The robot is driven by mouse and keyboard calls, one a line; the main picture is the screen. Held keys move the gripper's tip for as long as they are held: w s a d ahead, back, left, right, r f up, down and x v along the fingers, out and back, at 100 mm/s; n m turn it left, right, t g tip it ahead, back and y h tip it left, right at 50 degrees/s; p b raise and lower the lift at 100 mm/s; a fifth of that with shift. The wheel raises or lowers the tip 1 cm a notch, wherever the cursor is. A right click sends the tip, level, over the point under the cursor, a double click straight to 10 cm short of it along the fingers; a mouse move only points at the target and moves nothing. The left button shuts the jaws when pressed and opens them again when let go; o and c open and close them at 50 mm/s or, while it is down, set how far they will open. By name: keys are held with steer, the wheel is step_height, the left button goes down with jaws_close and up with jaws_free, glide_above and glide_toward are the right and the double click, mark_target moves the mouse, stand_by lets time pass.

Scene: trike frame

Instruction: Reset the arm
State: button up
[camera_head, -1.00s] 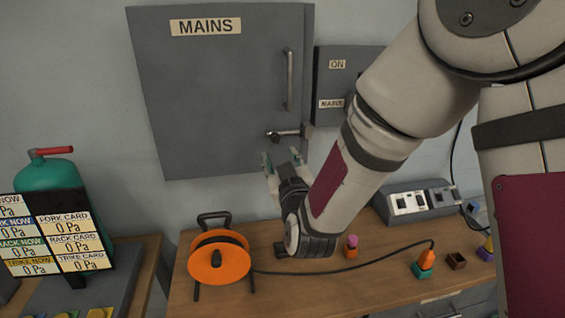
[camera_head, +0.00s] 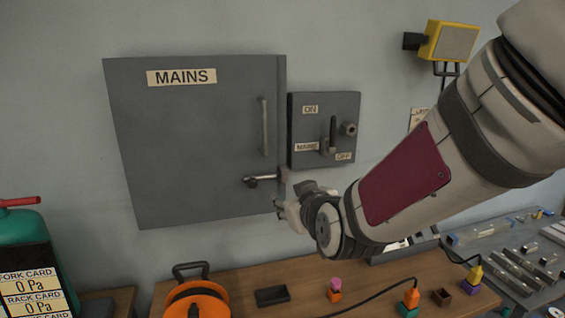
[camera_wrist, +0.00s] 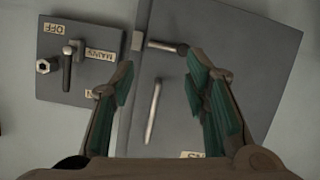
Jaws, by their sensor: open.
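My gripper (camera_head: 279,204) is open and empty in front of the lower right corner of the grey MAINS cabinet (camera_head: 190,130). In the wrist view its two green-padded fingers (camera_wrist: 165,88) stand apart, with the cabinet door (camera_wrist: 180,120) behind them. The cabinet's latch lever (camera_head: 262,179) lies sideways; it shows between and above the fingers in the wrist view (camera_wrist: 165,45). The vertical door handle (camera_head: 264,126) also lies between the fingers in that view. I cannot tell the gap between the fingertips and the door. My arm reaches in from the right.
A grey ON/OFF switch box (camera_head: 323,130) hangs right of the cabinet. Below, the wooden bench (camera_head: 245,274) holds an orange cable reel (camera_head: 197,301), a dark tray (camera_head: 272,296) and small coloured plugs (camera_head: 335,290). A yellow lamp (camera_head: 451,41) is on the wall at upper right.

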steer(key=s+d+m+g+h, duration=0.1)
steer(key=s+d+m+g, duration=0.1)
steer(key=s+d, duration=0.3)
steer(key=s+d+r+m+g+h, duration=0.1)
steer(key=s+d+g, duration=0.2)
steer(key=s, duration=1)
steer(key=s+d+m+g+h, duration=0.1)
steer(key=s+d+m+g, duration=0.1)
steer(key=s+d, duration=0.7)
steer(key=shift+r+m+g+h, duration=0.3)
steer(key=shift+r+g+h, duration=0.05)
steer(key=shift+g+h, duration=0.05)
steer(key=shift+d, duration=0.1)
